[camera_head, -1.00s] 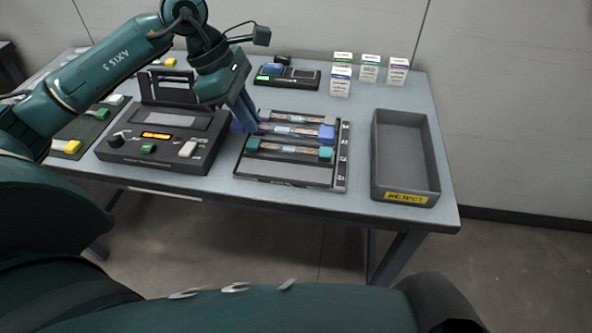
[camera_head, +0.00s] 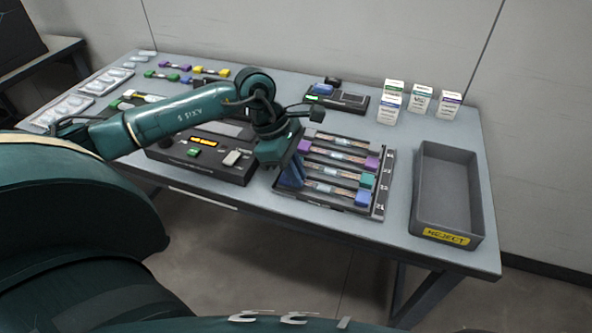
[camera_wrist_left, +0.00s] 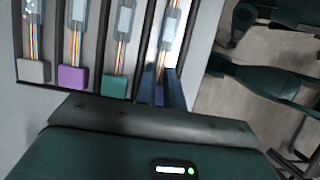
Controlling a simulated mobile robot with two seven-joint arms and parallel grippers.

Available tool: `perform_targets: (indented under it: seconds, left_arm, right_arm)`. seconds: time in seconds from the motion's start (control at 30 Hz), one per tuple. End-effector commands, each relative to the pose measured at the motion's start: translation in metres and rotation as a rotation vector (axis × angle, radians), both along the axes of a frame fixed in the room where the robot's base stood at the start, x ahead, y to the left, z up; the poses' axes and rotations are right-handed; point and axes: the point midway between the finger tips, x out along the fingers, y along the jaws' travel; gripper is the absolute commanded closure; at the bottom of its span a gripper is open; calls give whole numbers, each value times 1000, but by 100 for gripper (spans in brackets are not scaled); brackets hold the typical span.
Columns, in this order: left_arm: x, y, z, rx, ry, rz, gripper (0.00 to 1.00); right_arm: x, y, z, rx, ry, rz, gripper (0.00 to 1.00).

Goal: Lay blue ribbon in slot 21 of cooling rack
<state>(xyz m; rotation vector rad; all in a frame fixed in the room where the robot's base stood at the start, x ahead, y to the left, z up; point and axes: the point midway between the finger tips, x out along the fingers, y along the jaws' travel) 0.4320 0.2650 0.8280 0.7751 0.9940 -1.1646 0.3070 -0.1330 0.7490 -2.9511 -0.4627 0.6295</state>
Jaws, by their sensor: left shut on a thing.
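The blue ribbon (camera_head: 330,188) has clear sleeve and coloured fibres between blue end blocks. It lies along the front row of the cooling rack (camera_head: 386,190), the row beside the label 21. Its right blue block (camera_head: 363,198) sits near the rack's right side. My left gripper (camera_head: 291,175) is shut on the ribbon's left end, at the rack's left edge. In the left wrist view the fingers (camera_wrist_left: 167,92) close around the left block, which they mostly hide. I cannot tell whether the ribbon is fully seated. My right gripper is out of view.
Ribbons with teal (camera_head: 367,180), purple (camera_head: 372,162) and grey ends fill rows behind. The splicer (camera_head: 205,160) stands left of the rack, the grey reject bin (camera_head: 447,190) right. A small black device (camera_head: 340,99) and several labelled boxes (camera_head: 422,101) stand behind.

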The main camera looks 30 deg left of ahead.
Motion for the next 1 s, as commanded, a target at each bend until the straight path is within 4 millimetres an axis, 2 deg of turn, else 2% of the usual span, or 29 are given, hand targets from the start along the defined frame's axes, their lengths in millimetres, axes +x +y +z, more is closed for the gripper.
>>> perform_targets:
  seconds: [0.13,0.17,0.4,0.63,0.77,1.0]
  left_arm:
    - [0,0,-5,0,0,0,100]
    - [0,0,-3,0,0,0,88]
    - [0,0,-3,0,0,0,69]
    - [0,2,5,1,-2,2,68]
    - [-1,11,25,3,-4,3,68]
    - [-6,30,74,2,-2,2,68]
  right_arm:
    - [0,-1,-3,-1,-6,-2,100]
    - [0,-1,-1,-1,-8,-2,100]
    - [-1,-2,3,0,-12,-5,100]
    - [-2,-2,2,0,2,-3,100]
    - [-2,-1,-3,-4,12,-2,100]
    - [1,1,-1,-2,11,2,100]
